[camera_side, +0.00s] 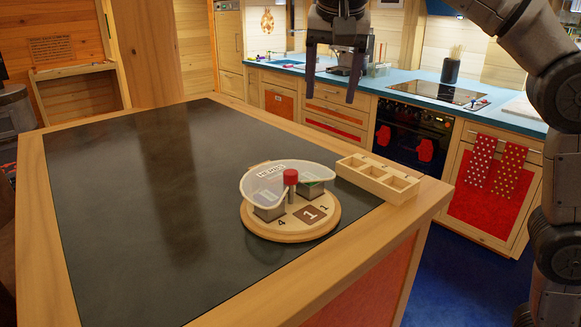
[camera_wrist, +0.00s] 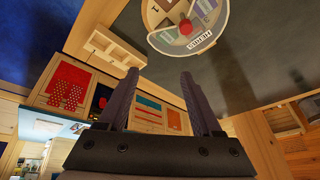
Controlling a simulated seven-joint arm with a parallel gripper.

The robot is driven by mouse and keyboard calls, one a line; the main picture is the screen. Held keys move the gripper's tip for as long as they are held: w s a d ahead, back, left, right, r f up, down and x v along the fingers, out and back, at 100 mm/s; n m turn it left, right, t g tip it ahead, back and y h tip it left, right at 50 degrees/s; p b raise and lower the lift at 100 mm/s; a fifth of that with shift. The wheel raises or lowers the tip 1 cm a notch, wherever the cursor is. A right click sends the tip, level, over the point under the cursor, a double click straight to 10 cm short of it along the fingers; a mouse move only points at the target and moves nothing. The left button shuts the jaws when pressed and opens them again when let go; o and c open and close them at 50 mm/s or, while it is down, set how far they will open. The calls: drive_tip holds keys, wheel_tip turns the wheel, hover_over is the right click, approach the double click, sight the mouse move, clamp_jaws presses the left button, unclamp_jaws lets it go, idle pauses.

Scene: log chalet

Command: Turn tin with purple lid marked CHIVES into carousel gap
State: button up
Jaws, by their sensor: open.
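The carousel is a round wooden turntable (camera_side: 263,229) with a red knob (camera_side: 290,177) and a clear cover (camera_side: 252,183) marked HERBS over part of it. Tins stand under the cover, one at the left (camera_side: 268,213) and one behind the knob at the right. A brown square marked 1 (camera_side: 310,214) lies bare at the front, between the rim numbers 4 and 1. The carousel also shows upside down in the wrist view (camera_wrist: 156,42). My gripper (camera_side: 331,92) is open and empty, high above and behind the carousel.
A wooden rack (camera_side: 379,181) with several empty-looking compartments sits right of the carousel, near the counter's right edge. The dark counter top (camera_side: 150,200) is clear on the left. A blue worktop with a hob stands behind.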

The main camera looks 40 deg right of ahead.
sight(291, 172)
drive_tip(key=w+a+f+n, duration=0.1)
drive_tip(key=w+a+f, duration=0.3)
drive_tip(key=a, duration=0.2)
drive_tip(key=x, duration=1.4)
drive_tip(key=shift+s+d, duration=0.15)
drive_tip(key=shift+s, duration=0.3)
clamp_jaws()
